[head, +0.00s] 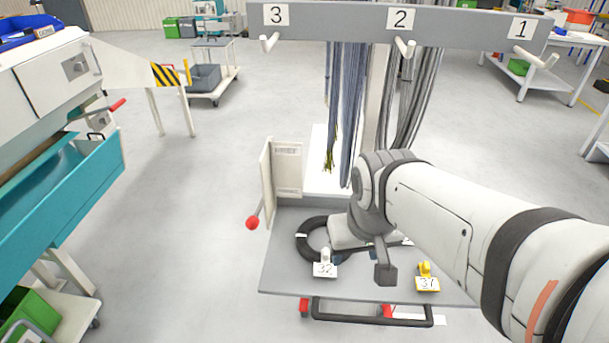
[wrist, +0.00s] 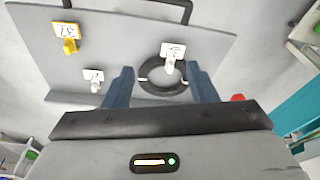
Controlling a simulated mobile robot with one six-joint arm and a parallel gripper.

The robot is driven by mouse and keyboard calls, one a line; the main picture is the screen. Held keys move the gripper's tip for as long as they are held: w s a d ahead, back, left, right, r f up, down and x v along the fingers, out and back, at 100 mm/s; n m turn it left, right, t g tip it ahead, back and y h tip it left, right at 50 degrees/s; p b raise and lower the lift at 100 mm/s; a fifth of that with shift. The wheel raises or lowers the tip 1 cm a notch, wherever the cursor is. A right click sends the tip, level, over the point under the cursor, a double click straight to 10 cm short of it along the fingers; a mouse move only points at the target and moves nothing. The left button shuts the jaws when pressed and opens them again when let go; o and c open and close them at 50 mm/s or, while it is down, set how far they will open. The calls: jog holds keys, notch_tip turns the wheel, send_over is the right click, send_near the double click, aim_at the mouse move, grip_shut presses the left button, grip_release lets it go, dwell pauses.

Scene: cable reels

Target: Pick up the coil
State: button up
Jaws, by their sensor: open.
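The coil is a black ring (head: 303,240) lying flat on the grey tray of a cart; my wrist covers its right part in the head view. In the wrist view the coil (wrist: 147,88) shows between and beyond the two fingers of my open gripper (wrist: 161,70). My gripper is above the tray and holds nothing. In the head view my arm hides most of the gripper. A white clip with tag 32 (head: 325,267) stands at the coil's near edge; in the wrist view this clip (wrist: 169,63) overlaps the ring.
A yellow clip tagged 37 (head: 425,276) stands right on the tray (head: 285,280). Another white clip (wrist: 95,84) shows in the wrist view. A numbered rail (head: 340,22) with pegs and hanging cables stands behind. A teal-fronted machine (head: 80,185) is at left.

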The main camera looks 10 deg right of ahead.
jog(key=w+d+f+n, duration=0.1)
jog(key=w+d+f, duration=0.1)
jog(key=w, duration=0.5)
jog(key=w+d+f+n, duration=0.1)
jog(key=w+d+f, duration=0.1)
jog(key=w+f, duration=0.3)
jog(key=w+d+f+n+g, duration=0.1)
jog(key=w+f, duration=0.3)
jog(key=w, duration=0.5)
jog(key=shift+d+n, duration=0.4)
jog(key=shift+d, duration=0.4)
jog(key=shift+w+f, duration=0.2)
jog(key=shift+f, duration=0.55)
jog(key=f, duration=0.6)
jog(key=shift+w+a+f, duration=0.3)
jog(key=shift+a+f, duration=0.05)
jog(key=shift+c, duration=0.2)
grip_shut()
